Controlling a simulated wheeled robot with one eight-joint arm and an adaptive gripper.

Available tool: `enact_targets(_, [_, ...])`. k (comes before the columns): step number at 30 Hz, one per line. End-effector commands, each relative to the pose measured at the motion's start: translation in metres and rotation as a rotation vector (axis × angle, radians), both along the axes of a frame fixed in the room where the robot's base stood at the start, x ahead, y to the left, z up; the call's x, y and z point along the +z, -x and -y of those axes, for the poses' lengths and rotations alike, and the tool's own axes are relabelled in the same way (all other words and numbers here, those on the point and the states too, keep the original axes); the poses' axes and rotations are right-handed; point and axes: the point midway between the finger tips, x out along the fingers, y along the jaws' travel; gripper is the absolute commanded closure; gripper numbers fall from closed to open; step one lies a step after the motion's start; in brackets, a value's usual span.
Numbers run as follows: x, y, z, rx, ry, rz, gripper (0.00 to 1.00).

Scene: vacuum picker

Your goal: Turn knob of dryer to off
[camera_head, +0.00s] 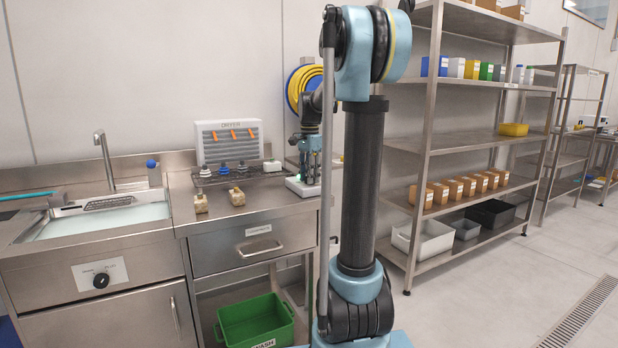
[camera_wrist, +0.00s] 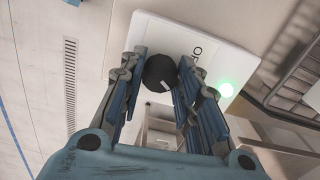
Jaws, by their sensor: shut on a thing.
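The dryer (camera_head: 228,143) is a pale unit with grey slats and orange strips, standing at the back of the steel counter. A small white control box (camera_head: 302,188) sits at the counter's right end. In the wrist view, the box (camera_wrist: 170,32) carries a round black knob (camera_wrist: 160,73) with a white mark, partly covered lettering that starts "OF", and a lit green lamp (camera_wrist: 226,90). My gripper (camera_head: 310,177) points down at the box. In the wrist view, my gripper (camera_wrist: 162,62) has its fingers on both sides of the knob, shut on it.
Several small dark and blue-topped items stand on a rack (camera_head: 235,172) before the dryer. A sink (camera_head: 95,220) is at left, a green bin (camera_head: 255,322) below, and steel shelving (camera_head: 480,190) at right.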

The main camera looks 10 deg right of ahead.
Motion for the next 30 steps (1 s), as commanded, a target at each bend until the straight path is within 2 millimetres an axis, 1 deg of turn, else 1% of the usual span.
enact_targets(5, [0.0004, -0.0015, -0.0006, 0.041, -0.001, 0.003, 0.94])
enact_targets(11, [0.0005, -0.0017, -0.0007, 0.156, -0.002, 0.004, 0.94])
enact_targets(30, [0.0009, -0.0023, -0.0005, 0.750, -0.002, 0.005, 0.94])
